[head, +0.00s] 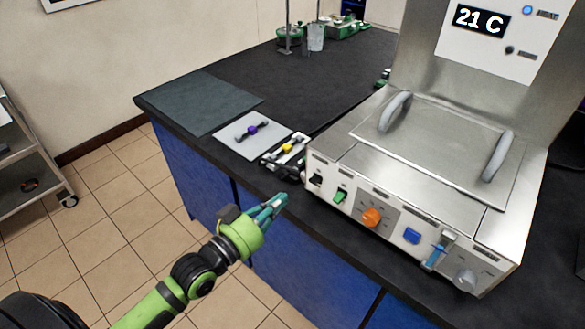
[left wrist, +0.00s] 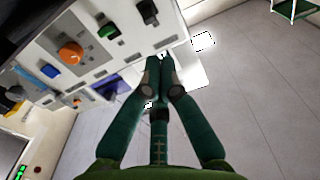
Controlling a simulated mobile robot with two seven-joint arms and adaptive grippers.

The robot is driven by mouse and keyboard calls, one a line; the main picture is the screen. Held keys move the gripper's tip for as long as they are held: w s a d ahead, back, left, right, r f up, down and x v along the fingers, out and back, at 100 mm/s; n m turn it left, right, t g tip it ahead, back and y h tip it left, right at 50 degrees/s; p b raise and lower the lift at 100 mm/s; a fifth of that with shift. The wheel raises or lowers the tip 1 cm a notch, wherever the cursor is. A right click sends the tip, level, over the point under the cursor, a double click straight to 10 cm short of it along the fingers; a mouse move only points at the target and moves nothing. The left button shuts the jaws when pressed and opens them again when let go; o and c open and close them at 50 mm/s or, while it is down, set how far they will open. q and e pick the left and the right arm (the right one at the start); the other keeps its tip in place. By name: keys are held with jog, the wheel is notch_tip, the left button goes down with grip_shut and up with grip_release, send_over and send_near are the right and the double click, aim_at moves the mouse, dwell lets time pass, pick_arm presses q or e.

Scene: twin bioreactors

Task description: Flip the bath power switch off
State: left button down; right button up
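The steel bath (head: 425,150) stands on the dark bench, with a row of controls on its front panel. A black rocker switch (head: 317,180) is at the panel's left end, beside a green switch (head: 340,196). Their labels are too small to read, so I cannot tell which is marked power. The left wrist view also shows the black switch (left wrist: 147,11) and the green switch (left wrist: 107,31). My left gripper (head: 280,200) is shut and empty, in front of the bench edge, left of and below the black switch, apart from it. Its fingertips meet in the left wrist view (left wrist: 160,60). My right gripper is not in view.
Further right on the panel are an orange knob (head: 372,217), a blue button (head: 412,236), a blue-handled lever (head: 436,256) and a grey knob (head: 466,279). A display (head: 480,20) reads 21 C.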

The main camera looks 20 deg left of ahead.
pick_arm(q)
jog(key=shift+d+r, duration=0.1)
jog(key=shift+r, duration=0.2)
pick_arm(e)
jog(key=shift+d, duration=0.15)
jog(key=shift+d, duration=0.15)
pick_arm(q)
jog(key=p, duration=0.2)
send_near(318, 167)
jog(key=x, duration=0.5)
jog(key=shift+r, duration=0.1)
jog(key=shift+w+d, duration=0.2)
jog(key=shift+w, duration=0.45)
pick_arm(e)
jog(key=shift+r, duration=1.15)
